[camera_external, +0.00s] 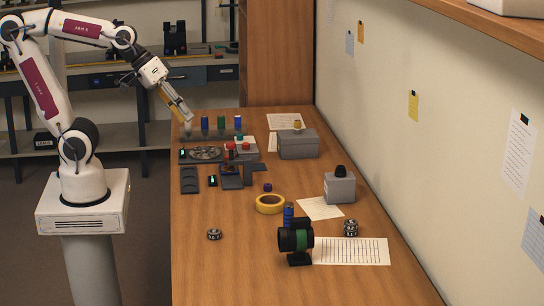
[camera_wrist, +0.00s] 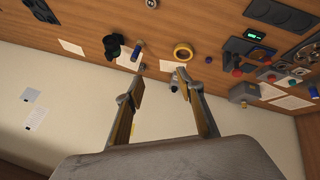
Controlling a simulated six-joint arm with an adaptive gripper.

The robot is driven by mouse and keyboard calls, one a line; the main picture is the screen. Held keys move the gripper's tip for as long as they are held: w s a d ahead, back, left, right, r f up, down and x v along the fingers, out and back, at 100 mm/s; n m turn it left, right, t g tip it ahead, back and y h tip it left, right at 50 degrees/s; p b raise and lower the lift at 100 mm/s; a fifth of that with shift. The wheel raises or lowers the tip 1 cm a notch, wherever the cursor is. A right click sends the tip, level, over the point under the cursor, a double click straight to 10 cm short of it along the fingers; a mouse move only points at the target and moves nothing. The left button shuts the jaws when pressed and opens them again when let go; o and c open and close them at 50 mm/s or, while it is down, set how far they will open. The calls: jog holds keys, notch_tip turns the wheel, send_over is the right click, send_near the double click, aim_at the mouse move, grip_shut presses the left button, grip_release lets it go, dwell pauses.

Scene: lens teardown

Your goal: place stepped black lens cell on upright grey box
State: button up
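The stepped black lens cell (camera_external: 340,170) appears as a small dark piece resting on top of the upright grey box (camera_external: 340,189), right of the table's middle in the external view. Its steps are too small to make out. My gripper (camera_external: 188,117) is high over the far left end of the table, well away from the box. In the wrist view its two fingers (camera_wrist: 160,76) are spread apart with nothing held between them. The grey box is partly hidden behind the right finger in that view, and the cell cannot be made out clearly there.
A yellow tape roll (camera_external: 270,204), a blue cylinder (camera_external: 289,215) and a black-green lens on a stand (camera_external: 296,240) are near the box. A larger grey box (camera_external: 298,145) and dark trays (camera_external: 205,154) lie at the far end.

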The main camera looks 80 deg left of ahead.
jog(key=s+a+f+m+g+y, duration=0.1)
jog(key=s+a+m, duration=0.3)
jog(key=s, duration=0.5)
jog(key=shift+f+y, duration=0.3)
jog(key=shift+f, duration=0.45)
